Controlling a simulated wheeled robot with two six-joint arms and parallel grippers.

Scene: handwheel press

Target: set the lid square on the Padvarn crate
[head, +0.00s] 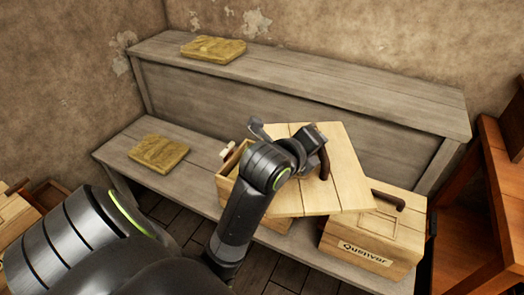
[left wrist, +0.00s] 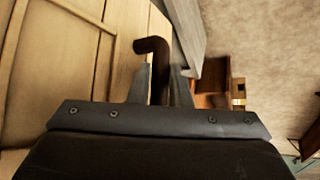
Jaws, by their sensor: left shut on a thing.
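A pale plank lid (head: 338,172) with a dark curved handle (head: 324,164) hangs over an open wooden crate (head: 226,186) on the lower bench. The lid sits turned and shifted to the right of the crate, leaving its left part uncovered; whether they touch I cannot tell. The crate's name label is hidden. My left gripper (head: 318,148) is shut on the lid handle. In the left wrist view the fingers (left wrist: 155,85) pinch the handle (left wrist: 157,58), with pale planks to the left. My right gripper is not in view.
A closed crate labelled like "Quenvur" (head: 368,250) stands close on the right, near the lid's corner. Yellowish folded cloths lie on the lower bench (head: 158,153) and upper shelf (head: 213,49). Reddish wooden furniture (head: 490,200) is at far right. The lower bench's left part is mostly free.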

